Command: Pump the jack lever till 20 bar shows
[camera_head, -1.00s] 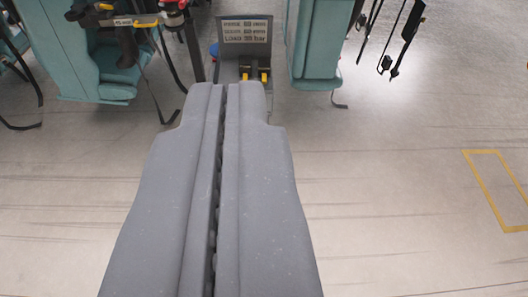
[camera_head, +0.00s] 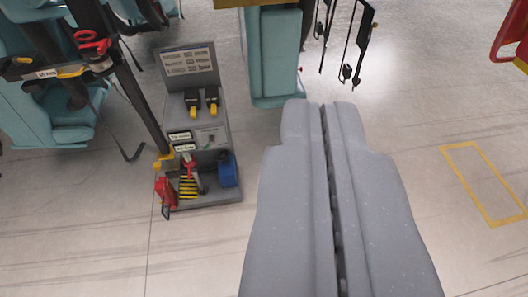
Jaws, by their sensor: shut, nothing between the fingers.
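My gripper (camera_head: 320,103) is shut and empty, pointing forward over the floor. A grey stand (camera_head: 222,130) is left of it, well apart from its fingertips. The stand has a sign plate (camera_head: 187,64) with several small text lines, too small to read. Lower down are two black and yellow handles (camera_head: 203,102), two small labels (camera_head: 184,142), a yellow-black striped patch (camera_head: 188,187), a red part (camera_head: 166,192) and a blue box (camera_head: 227,170). I cannot tell for sure which part is the jack lever, and I make out no bar reading.
A dark post (camera_head: 133,88) with a red handle (camera_head: 91,43) slants up left of the stand. A yellow floor outline (camera_head: 485,183) is at right.

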